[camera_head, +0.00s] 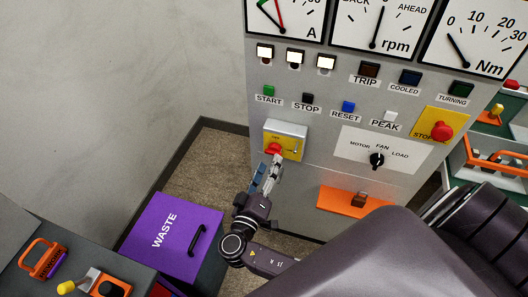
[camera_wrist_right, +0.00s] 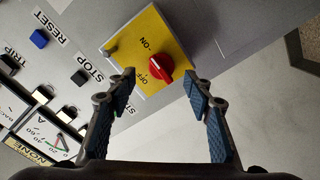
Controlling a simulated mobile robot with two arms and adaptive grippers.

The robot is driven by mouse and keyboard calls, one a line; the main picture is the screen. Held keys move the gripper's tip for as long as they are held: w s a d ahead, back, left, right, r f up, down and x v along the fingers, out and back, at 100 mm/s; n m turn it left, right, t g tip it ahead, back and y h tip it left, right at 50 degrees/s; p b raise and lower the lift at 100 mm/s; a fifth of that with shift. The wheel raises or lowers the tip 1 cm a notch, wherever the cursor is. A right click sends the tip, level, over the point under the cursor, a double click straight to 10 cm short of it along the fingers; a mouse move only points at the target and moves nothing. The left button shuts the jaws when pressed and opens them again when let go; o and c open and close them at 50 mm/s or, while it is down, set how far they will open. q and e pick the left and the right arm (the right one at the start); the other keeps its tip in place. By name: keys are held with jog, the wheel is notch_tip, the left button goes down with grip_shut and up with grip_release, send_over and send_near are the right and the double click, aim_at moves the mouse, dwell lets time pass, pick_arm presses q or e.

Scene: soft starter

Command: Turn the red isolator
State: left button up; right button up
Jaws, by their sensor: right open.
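The red isolator knob (camera_head: 273,148) sits on a yellow plate (camera_head: 291,152) on the lower left of the grey panel. In the right wrist view the red knob (camera_wrist_right: 159,68) stands on its yellow plate (camera_wrist_right: 144,33), with the words ON and OFF printed beside it. My right gripper (camera_head: 272,172) is just below the knob in the head view. In the right wrist view its two fingers (camera_wrist_right: 160,88) are apart, one on each side of the knob and nearer to me. No contact with the knob shows. My left gripper is not seen.
A black selector knob (camera_head: 377,160), a red stop button (camera_head: 441,131) and a row of small buttons are on the same panel. An orange ledge (camera_head: 346,203) juts out below. A purple waste bin (camera_head: 172,238) stands on the floor at left.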

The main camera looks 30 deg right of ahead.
aim_at(272, 154)
jog(key=p+x, duration=0.1)
jog(key=x, duration=0.3)
jog(key=shift+w, duration=0.1)
jog(key=shift+w+d, duration=0.25)
jog(key=shift+d, duration=0.1)
jog(key=shift+c, duration=0.2)
jog(key=c, duration=1.1)
jog(key=shift+f, duration=0.1)
